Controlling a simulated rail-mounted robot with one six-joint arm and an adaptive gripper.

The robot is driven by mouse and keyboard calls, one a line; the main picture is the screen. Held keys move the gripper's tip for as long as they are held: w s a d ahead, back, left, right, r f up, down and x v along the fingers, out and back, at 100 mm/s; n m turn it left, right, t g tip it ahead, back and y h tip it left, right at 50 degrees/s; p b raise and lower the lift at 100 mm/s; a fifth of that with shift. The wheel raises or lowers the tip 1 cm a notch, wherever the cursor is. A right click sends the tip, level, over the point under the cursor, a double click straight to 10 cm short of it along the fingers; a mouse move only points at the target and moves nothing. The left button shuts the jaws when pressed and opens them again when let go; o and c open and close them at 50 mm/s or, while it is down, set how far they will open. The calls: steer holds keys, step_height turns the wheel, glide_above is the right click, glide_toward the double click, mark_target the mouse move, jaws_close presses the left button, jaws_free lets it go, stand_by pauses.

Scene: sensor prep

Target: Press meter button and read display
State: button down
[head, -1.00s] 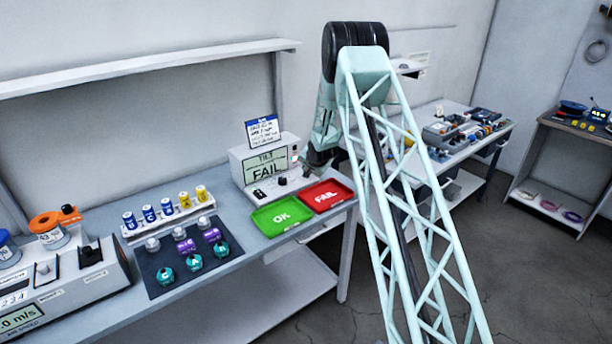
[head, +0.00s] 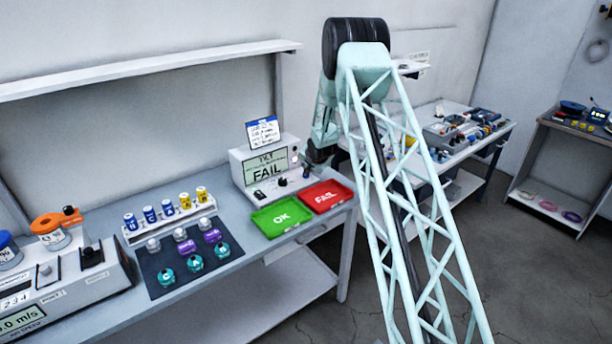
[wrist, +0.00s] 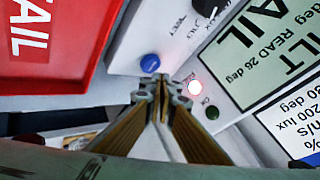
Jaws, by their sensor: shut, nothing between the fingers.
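The meter (head: 240,170) is a white box at the back of the bench, with a pale green display (head: 266,168) showing TILT and FAIL. In the wrist view the display (wrist: 262,45), partly cut off, shows "READ 26 deg". A round blue button (wrist: 150,63) is on the meter's face, beside a lit red lamp (wrist: 194,88) and a dark green lamp (wrist: 211,112). My gripper (wrist: 161,82) is shut and empty, its tips close to the blue button; I cannot tell whether they touch. In the head view my gripper (head: 308,160) is at the meter's right side.
A green OK tray (head: 282,216) and a red FAIL tray (head: 327,196) lie in front of the meter. A card (head: 263,131) stands on top. A dark mat (head: 165,290) with several capped parts, a battery rack (head: 130,238) and another instrument (head: 75,285) are to the left.

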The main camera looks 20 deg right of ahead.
stand_by(0.3)
steer(key=shift+r+p, duration=1.6)
steer(key=shift+r, duration=0.9)
